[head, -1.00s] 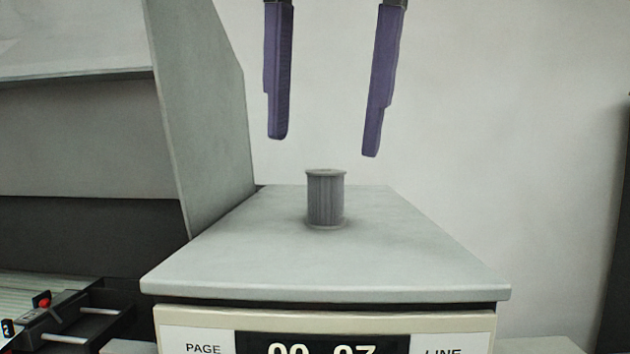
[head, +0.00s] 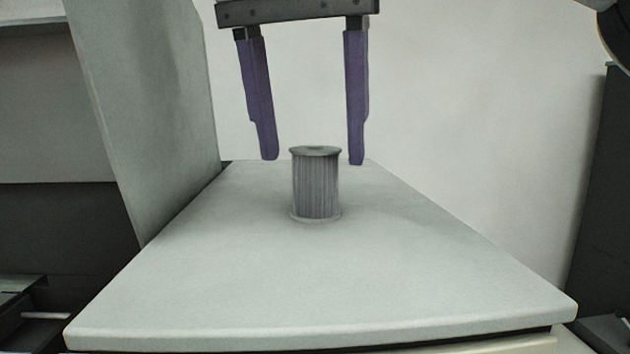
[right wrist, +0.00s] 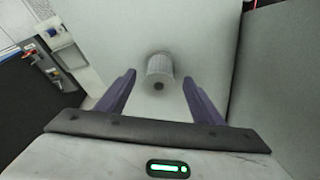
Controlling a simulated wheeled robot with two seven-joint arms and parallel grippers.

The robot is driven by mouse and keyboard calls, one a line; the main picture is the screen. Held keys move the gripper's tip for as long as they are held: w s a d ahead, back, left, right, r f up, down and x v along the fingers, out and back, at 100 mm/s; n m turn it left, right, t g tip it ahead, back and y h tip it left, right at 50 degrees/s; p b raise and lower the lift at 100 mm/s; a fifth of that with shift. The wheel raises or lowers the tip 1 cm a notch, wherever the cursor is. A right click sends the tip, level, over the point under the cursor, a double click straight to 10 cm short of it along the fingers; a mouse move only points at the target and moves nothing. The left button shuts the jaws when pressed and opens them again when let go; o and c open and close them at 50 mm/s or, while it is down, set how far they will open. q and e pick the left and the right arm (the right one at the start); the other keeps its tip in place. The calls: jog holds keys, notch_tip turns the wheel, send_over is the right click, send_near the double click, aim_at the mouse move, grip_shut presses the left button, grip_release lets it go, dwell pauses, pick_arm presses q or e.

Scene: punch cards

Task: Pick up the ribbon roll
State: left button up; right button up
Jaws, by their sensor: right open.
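The ribbon roll (head: 316,185) is a grey ribbed spool with flat ends. It stands upright on the pale grey top of a machine (head: 310,285). My right gripper (head: 313,162) is open and empty, with purple fingers pointing down. In the head view its fingertips show near the height of the roll's top, one on each side. In the right wrist view the roll (right wrist: 160,68) appears ahead, between and beyond the open fingers (right wrist: 160,85). I cannot tell from the views whether any finger touches it, but a gap shows on both sides. My left gripper is not in view.
A tall grey panel (head: 150,110) rises along the left edge of the machine top. A dark piece of equipment (head: 595,200) stands at the right. The machine top around the roll is clear.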

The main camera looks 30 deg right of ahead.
aim_at(315, 175)
jog(key=x, duration=0.5)
jog(key=shift+w+d+f, duration=0.1)
jog(key=shift+w+d, duration=0.05)
jog(key=shift+d, duration=0.1)
jog(key=c, duration=1.2)
